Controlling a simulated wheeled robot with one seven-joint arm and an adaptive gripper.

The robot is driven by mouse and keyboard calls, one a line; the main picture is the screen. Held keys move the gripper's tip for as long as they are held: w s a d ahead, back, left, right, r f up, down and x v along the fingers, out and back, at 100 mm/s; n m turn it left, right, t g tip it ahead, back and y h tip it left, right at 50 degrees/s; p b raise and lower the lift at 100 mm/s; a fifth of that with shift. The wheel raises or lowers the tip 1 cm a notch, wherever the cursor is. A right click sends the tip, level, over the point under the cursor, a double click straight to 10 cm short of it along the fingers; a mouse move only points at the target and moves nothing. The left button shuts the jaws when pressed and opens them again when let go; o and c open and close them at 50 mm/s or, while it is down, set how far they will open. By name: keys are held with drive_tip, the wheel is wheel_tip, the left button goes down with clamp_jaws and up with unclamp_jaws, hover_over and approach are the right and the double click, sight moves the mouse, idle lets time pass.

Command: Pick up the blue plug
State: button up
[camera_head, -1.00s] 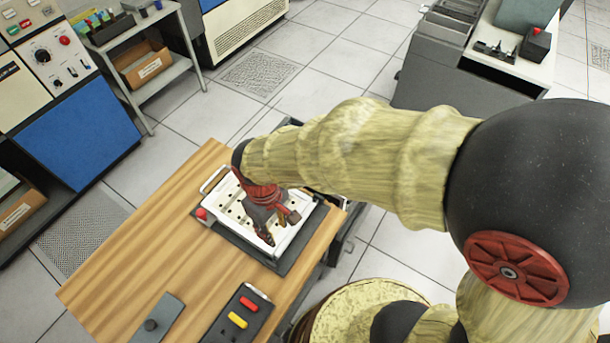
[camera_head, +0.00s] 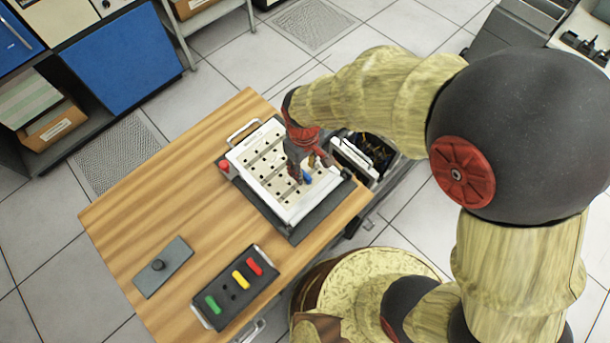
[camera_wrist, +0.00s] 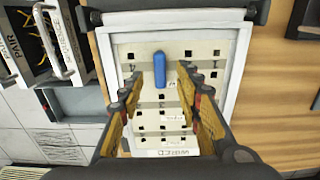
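The blue plug (camera_head: 307,178) stands on the white panel of holes (camera_head: 262,160), near the panel's right side in the head view. In the wrist view the blue plug (camera_wrist: 159,65) shows whole, near the far end of the panel (camera_wrist: 210,85). My gripper (camera_head: 309,173) is over the panel, with its fingertips close to the plug. In the wrist view my gripper (camera_wrist: 159,84) is open and empty, and the plug lines up with the gap between its fingers. I cannot tell whether the fingertips are level with the plug or above it.
A dark holder (camera_head: 238,295) with red, yellow and green plugs lies on the wooden table (camera_head: 150,215). A grey plate with a knob (camera_head: 163,266) is beside it. A red button (camera_head: 224,166) is at the panel's left edge. An open drawer (camera_head: 365,160) is right of the panel.

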sight(305, 177)
wheel_tip(305, 177, down, 3)
drive_tip(key=shift+r+b, duration=0.15)
drive_tip(key=shift+b, duration=0.15)
clamp_jaws()
